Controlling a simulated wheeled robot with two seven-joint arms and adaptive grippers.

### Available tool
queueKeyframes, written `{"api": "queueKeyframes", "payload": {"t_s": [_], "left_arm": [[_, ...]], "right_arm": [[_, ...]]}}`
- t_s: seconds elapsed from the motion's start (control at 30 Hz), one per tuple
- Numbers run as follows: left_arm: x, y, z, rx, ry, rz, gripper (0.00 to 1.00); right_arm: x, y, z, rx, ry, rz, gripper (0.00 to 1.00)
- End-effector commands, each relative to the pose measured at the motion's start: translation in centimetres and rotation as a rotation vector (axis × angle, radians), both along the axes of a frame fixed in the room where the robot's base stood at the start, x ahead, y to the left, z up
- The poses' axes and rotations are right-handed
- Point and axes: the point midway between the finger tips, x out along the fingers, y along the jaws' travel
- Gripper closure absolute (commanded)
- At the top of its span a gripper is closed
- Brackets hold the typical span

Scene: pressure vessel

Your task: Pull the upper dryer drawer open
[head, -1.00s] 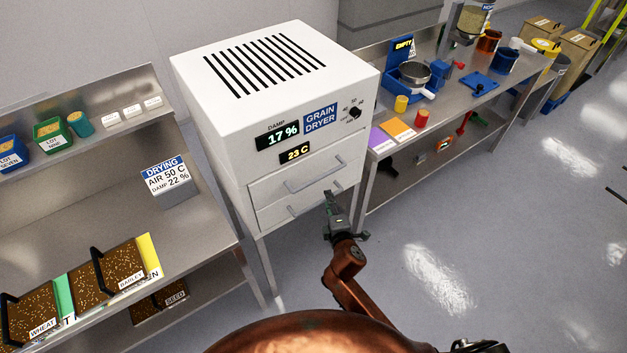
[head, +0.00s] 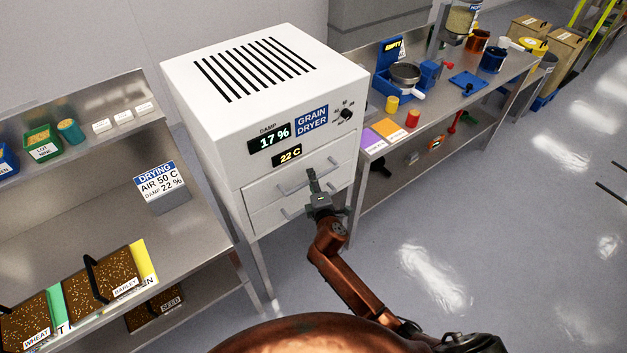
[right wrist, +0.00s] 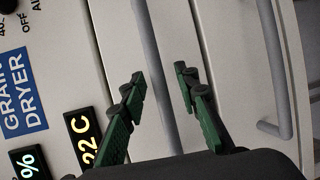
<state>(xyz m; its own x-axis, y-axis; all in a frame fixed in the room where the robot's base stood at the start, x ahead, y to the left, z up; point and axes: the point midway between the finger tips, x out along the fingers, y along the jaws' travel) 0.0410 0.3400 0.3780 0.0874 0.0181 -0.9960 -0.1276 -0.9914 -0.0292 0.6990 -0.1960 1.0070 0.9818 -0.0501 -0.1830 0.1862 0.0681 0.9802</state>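The white grain dryer (head: 225,125) has two drawers in its front. The upper drawer (head: 262,193) looks closed, with a grey bar handle (head: 292,187) across its front. My right gripper (head: 313,180) is at the right part of this handle. In the right wrist view its two green fingers (right wrist: 161,80) are apart, and the upper handle (right wrist: 158,55) runs between them. I cannot tell whether either finger touches the bar. The lower drawer (head: 265,220) has its own handle, which also shows in the right wrist view (right wrist: 275,75). My left gripper is not in view.
A steel bench (head: 205,245) with seed trays and a drying sign (head: 160,188) stands left of the dryer. Another bench (head: 440,115) with cups and a blue scale stands to the right. The floor (head: 470,220) in front and to the right is clear.

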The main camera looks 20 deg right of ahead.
Motion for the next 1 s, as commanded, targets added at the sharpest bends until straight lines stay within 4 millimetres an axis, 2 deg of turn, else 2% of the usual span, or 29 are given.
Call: {"api": "queueKeyframes", "payload": {"t_s": [0.13, 0.53, 1.0], "left_arm": [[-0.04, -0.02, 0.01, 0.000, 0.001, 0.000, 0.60], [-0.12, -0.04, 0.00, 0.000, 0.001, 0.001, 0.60], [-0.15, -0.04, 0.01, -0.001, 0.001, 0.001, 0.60]], "right_arm": [[-0.04, -0.05, 0.00, 0.000, 0.000, -0.001, 0.73], [-0.06, -0.06, -0.02, 0.000, 0.000, 0.000, 1.00], [-0.05, 0.03, -0.03, 0.000, 0.001, 0.001, 1.00]]}}
